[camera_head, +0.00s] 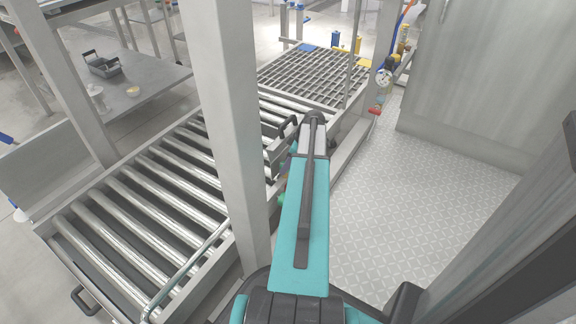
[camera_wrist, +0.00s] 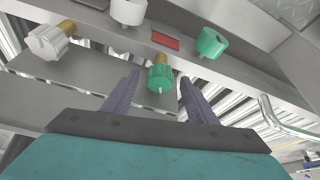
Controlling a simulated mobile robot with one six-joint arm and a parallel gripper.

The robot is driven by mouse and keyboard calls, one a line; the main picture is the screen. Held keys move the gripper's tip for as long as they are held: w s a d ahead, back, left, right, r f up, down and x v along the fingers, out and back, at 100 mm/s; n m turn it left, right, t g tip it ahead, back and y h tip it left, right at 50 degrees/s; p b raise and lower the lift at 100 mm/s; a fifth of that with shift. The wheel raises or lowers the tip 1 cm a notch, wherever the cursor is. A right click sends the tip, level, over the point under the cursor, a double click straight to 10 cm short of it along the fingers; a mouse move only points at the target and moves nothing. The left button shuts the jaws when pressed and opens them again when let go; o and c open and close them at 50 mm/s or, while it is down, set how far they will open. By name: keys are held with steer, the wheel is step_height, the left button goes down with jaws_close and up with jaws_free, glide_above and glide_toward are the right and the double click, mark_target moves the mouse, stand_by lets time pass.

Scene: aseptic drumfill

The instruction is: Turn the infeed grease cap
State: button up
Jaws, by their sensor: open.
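In the wrist view, a green ribbed cap (camera_wrist: 160,80) on a brass neck stands out from a grey metal rail. My gripper (camera_wrist: 159,77) is open, with one dark finger on each side of this green cap. Whether either finger touches it I cannot tell. A second green cap (camera_wrist: 211,43) sits to the upper right. A white cap (camera_wrist: 48,42) on a brass neck is at the left, and another white cap (camera_wrist: 128,11) is at the top. No readable label shows which one is the infeed grease cap. In the head view the caps are mostly hidden by my arm.
A red plate (camera_wrist: 165,40) is on the rail between the caps. A bent metal tube (camera_wrist: 268,110) is at the right. In the head view a grey post (camera_head: 228,120) stands close left of my arm, beside the roller conveyor (camera_head: 150,190). The patterned floor (camera_head: 400,200) at right is clear.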

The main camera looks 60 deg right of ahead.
steer(key=shift+w+f, duration=0.1)
steer(key=shift+f, duration=0.1)
steer(key=c, duration=1)
steer(key=shift+c, duration=0.2)
steer(key=shift+a+r+m+p, duration=0.15)
steer(key=shift+m+p, duration=0.25)
steer(key=shift+p, duration=0.2)
steer(key=shift+m, duration=0.3)
steer(key=m+p, duration=0.1)
steer(key=m+h+p, duration=0.1)
steer(key=p, duration=0.1)
steer(key=shift+a+r+m+h, duration=0.1)
steer(key=shift+a+m+h, duration=0.1)
steer(key=shift+m+h, duration=0.15)
steer(key=shift+a+m+h+p, duration=0.1)
steer(key=shift+m+h+p, duration=0.65)
steer(key=shift+m+p, duration=1.3)
steer(key=shift+f+m, duration=0.2)
steer(key=shift+m, duration=0.2)
